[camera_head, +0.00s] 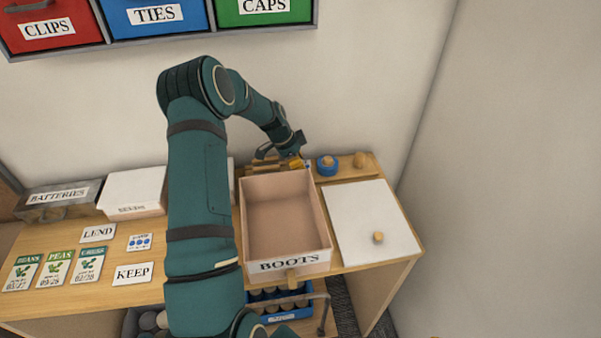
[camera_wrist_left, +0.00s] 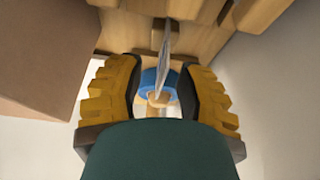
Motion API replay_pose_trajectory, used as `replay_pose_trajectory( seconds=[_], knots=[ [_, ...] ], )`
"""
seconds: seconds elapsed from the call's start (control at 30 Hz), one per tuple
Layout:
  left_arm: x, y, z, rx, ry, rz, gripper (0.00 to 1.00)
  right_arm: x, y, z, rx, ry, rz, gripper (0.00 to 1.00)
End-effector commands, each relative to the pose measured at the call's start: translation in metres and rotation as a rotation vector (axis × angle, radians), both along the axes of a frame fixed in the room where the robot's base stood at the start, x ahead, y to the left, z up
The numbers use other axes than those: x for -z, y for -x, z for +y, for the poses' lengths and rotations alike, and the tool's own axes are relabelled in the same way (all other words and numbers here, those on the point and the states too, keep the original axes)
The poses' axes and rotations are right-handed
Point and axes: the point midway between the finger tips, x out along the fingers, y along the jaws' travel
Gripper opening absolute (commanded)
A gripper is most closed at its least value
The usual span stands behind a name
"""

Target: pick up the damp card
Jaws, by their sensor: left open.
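A thin pale card (camera_wrist_left: 167,58) shows nearly edge-on in the left wrist view, upright between the fingers of my left gripper (camera_wrist_left: 165,95). Its face cannot be read, so I cannot tell if it is the damp card. My left gripper is open, with a finger on each side of the card and no clear contact. In the head view the left gripper (camera_head: 293,162) is at the back of the desk, behind the BOOTS box (camera_head: 285,263). A small white card with blue dots (camera_head: 139,242) lies on the desk at left; its heading is too small to read.
A blue round piece with a wooden knob (camera_head: 327,165) stands right of the gripper. LEND (camera_head: 98,233) and KEEP (camera_head: 133,273) cards and several seed packets lie at left. The wall is close behind.

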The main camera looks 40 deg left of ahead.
Motion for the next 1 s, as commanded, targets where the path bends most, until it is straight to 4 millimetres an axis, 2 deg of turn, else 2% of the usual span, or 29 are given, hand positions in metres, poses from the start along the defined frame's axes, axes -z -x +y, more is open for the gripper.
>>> replay_pose_trajectory(
  seconds=[0.2, 0.53, 0.57, 0.6, 0.67, 1.0],
  knots=[
    [0.028, -0.01, -0.007, 0.001, 0.002, 0.002, 0.36, -0.004, 0.0, 0.0, 0.0, -0.001, 0.0, 0.41],
    [0.034, -0.012, -0.008, 0.0, 0.0, 0.0, 0.36, -0.005, 0.0, 0.0, 0.0, -0.001, 0.0, 0.41],
    [0.034, -0.012, -0.008, 0.0, 0.001, 0.001, 0.32, -0.005, 0.0, 0.0, 0.0, -0.001, 0.0, 0.41],
    [0.034, -0.012, -0.008, 0.0, 0.001, 0.001, 0.18, -0.005, 0.0, 0.0, 0.0, -0.001, 0.0, 0.41],
    [0.034, -0.012, -0.008, 0.0, 0.001, 0.001, 0.0, -0.005, 0.0, 0.0, 0.0, -0.001, 0.0, 0.41],
    [0.034, -0.012, -0.008, 0.0, 0.001, 0.0, 0.0, -0.004, 0.0, 0.0, 0.0, -0.001, 0.0, 0.41]
  ],
)
